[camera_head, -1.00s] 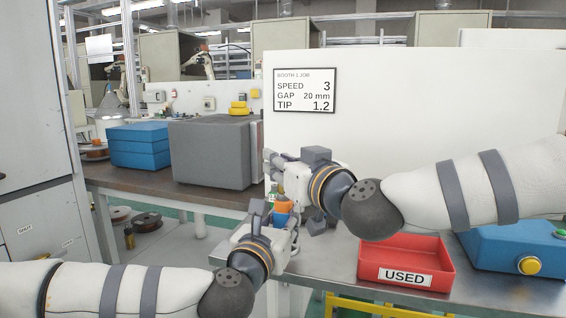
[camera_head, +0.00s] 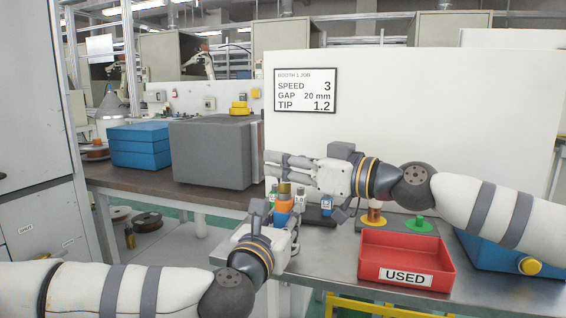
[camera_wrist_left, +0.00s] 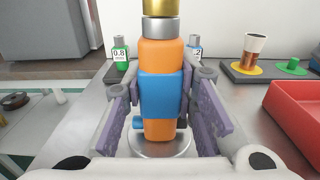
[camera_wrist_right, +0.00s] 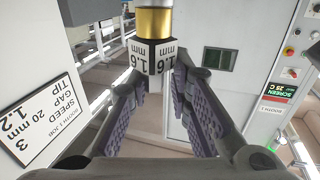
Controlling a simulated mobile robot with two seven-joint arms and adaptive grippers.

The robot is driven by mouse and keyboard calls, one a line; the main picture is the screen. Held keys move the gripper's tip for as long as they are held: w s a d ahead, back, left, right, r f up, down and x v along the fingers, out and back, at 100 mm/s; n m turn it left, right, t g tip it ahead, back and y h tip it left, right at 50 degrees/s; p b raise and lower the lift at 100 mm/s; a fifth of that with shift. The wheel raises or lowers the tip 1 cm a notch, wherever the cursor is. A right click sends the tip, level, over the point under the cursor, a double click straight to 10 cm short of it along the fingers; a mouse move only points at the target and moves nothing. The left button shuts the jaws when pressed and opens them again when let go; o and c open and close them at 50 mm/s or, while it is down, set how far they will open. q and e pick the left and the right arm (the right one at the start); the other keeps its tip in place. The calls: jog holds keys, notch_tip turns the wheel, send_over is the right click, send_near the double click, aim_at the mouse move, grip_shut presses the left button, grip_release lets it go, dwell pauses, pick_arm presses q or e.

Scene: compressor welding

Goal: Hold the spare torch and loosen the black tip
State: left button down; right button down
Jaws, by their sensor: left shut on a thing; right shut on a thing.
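The spare torch is an orange body with a blue band and a gold nozzle. It stands upright in the left wrist view (camera_wrist_left: 160,62) and in the head view (camera_head: 283,206). My left gripper (camera_head: 276,220) is shut around its blue band, low on the body. The black tip (camera_wrist_right: 154,56), with white "1.6 mm" labels, sits at the end of the gold nozzle (camera_wrist_right: 155,21) in the right wrist view. My right gripper (camera_wrist_right: 155,85) is shut on this tip, directly above the torch. In the head view its fingers cover the tip.
Small labelled holders, green (camera_wrist_left: 120,48) and blue (camera_wrist_left: 194,45), stand behind the torch. A dark plate with a copper piece on a yellow disc (camera_head: 375,216) and a green disc (camera_head: 419,223) is to the right. The red USED tray (camera_head: 410,240) sits on the metal bench.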

jog(key=shift+w+d+f+n+g+y, duration=0.25)
jog(key=shift+d+f+n+g+y, duration=0.15)
jog(key=shift+g, duration=0.2)
jog(key=n+g+y, duration=0.1)
jog(key=n+g, duration=0.1)
jog(key=g, duration=0.1)
jog(key=shift+a+r, duration=0.1)
jog(key=shift+r, duration=0.1)
jog(key=shift+s+n+g+y, duration=0.15)
jog(key=shift+n+g+y, duration=0.45)
jog(key=shift+n+g, duration=1.1)
jog(key=shift+m+g, duration=0.3)
jog(key=c, duration=1.4)
grip_release()
jog(key=shift+a, duration=0.1)
